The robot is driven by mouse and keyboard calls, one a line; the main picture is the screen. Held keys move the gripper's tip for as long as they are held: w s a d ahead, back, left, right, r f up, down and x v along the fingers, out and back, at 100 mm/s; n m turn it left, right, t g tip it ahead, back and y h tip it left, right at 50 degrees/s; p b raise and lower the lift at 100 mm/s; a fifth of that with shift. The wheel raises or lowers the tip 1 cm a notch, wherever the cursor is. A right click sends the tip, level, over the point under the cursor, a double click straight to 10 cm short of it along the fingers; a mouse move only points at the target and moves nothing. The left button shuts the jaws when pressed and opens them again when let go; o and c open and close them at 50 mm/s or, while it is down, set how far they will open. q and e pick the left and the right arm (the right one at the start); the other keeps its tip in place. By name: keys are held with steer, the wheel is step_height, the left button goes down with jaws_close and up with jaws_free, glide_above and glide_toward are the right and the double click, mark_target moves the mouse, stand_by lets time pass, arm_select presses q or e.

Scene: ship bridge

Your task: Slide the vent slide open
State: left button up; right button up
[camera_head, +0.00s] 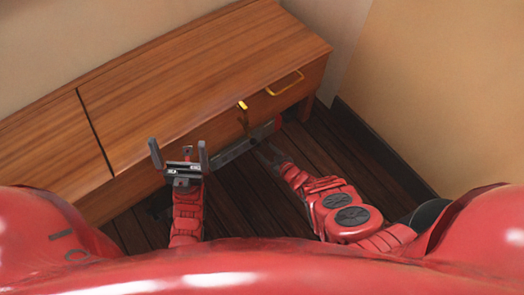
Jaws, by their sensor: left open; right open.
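I cannot tell for sure which part is the vent slide. A narrow grey bar with a red end (236,147) runs along the lower front of the wooden cabinet; it may be the vent slide or part of my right arm's end. A small upright yellow piece (243,105) stands out from the cabinet front above it. My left gripper (178,149) is open and empty, its two fingers apart in front of the cabinet's front edge. My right gripper (264,152) is low by the grey bar, open, partly in shadow; its fingers are hard to make out and contact is unclear.
The wooden cabinet (190,70) fills the upper left. A yellow bar handle (285,86) is on its front at the right. A beige wall (440,90) bounds the right side. Dark plank floor (310,145) is free between cabinet and wall.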

steer(key=b+x, duration=0.1)
steer(key=x, duration=0.2)
steer(key=shift+w+a+b, duration=0.15)
steer(key=shift+w+b, duration=0.05)
steer(key=shift+b, duration=0.1)
steer(key=shift+c, duration=0.2)
jaws_close()
stand_by(1.0)
